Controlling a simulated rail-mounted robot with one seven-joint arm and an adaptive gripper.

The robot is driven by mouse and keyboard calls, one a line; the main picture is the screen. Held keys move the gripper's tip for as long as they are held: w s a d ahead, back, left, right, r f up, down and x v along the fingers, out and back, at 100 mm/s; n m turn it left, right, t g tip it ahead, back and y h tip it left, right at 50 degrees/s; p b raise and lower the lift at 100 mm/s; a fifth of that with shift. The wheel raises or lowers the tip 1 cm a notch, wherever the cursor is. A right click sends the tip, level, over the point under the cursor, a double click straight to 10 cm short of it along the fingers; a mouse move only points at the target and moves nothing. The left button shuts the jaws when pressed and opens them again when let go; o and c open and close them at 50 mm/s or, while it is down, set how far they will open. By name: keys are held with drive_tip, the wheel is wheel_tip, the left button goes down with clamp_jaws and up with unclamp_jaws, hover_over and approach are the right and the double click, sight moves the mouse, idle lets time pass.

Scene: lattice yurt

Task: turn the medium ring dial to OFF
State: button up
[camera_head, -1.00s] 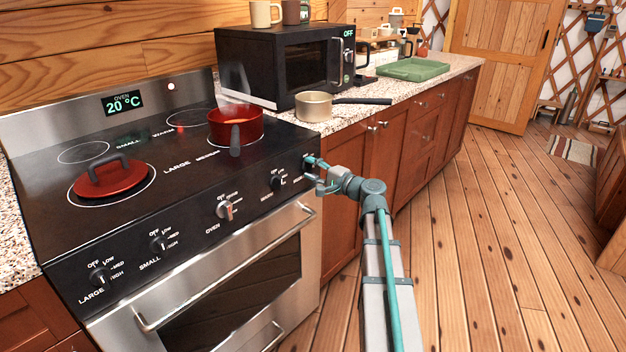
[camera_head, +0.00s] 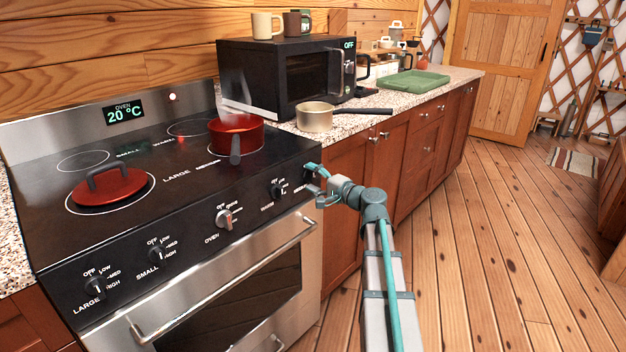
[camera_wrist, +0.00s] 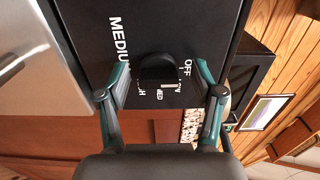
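The medium dial (camera_wrist: 158,69) is a black knob on the black front panel, with MEDIUM, OFF and MED printed around it. I cannot tell clearly which mark it points to. My gripper (camera_wrist: 164,82) is open, with one finger on each side of the knob; contact is not clear. In the head view my gripper (camera_head: 314,182) is at the right end of the stove's front panel and largely hides this dial. A red pot (camera_head: 245,137) with steam above it stands on the medium burner.
The oven dial (camera_head: 224,218) and other knobs line the panel to the left. The oven handle (camera_head: 225,285) juts out below. A red lid (camera_head: 110,188) lies on the large burner. A saucepan (camera_head: 314,117) stands on the counter. Open floor lies to the right.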

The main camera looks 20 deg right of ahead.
drive_tip(key=shift+s, duration=0.15)
drive_tip(key=v, duration=1.2)
